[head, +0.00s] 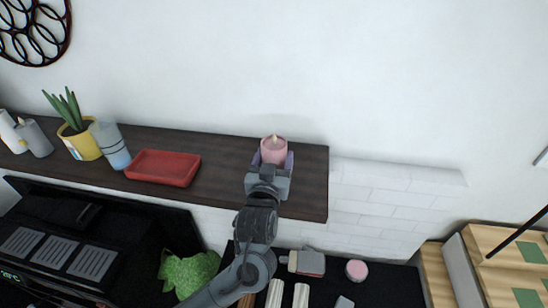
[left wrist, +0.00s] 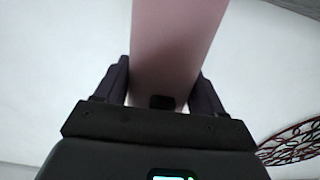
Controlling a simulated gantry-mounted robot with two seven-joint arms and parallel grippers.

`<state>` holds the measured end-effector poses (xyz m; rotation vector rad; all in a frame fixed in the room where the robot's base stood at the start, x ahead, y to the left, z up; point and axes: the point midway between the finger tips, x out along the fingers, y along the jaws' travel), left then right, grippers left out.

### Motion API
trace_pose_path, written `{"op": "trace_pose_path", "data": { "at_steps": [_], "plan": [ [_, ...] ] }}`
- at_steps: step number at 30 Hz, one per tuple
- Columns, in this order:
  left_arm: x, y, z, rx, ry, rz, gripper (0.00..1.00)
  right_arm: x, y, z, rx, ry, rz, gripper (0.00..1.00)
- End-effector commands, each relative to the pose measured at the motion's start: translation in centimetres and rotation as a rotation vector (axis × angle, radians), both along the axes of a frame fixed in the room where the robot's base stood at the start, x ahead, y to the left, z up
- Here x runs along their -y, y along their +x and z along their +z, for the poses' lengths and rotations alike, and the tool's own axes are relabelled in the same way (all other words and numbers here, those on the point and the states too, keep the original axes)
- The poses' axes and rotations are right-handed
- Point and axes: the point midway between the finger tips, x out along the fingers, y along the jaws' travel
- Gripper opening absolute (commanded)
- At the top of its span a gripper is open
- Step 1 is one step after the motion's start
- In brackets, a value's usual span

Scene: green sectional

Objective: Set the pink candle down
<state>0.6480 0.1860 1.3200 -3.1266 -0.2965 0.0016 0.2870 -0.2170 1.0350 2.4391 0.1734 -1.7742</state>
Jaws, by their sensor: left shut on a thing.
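The pink candle (head: 273,149) is upright over the right part of the dark wooden shelf (head: 311,185). My left gripper (head: 272,162) is shut on the candle, with a finger on each side of it. In the left wrist view the candle (left wrist: 177,45) fills the space between the two dark fingers. The candle's base is hidden behind the gripper, so I cannot tell whether it touches the shelf. My right gripper is not in view.
A red tray (head: 164,168) lies on the shelf to the left. Further left are a grey-white cup (head: 111,146), a yellow pot with a plant (head: 81,141) and two candles (head: 35,138). Bare shelf lies on both sides of the gripper. A white wall (head: 400,80) rises behind.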

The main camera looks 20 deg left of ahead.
Motion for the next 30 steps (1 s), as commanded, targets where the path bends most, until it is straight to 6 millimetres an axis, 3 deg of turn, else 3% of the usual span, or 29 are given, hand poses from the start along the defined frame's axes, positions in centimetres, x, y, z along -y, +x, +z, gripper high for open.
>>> {"op": "trace_pose_path", "data": {
  "at_steps": [11, 12, 17, 30],
  "plan": [
    [0.00, 0.00, -0.32, 0.001, -0.001, 0.000, 0.35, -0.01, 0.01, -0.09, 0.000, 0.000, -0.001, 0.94],
    [0.00, 0.00, -0.40, 0.001, -0.001, 0.001, 0.71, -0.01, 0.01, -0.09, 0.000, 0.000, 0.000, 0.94],
    [0.00, 0.00, -0.32, 0.001, -0.001, 0.000, 0.95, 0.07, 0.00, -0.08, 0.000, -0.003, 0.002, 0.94],
    [0.20, -0.55, -0.08, 0.003, -0.003, -0.002, 0.95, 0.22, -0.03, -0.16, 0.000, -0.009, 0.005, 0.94]
  ]
}}
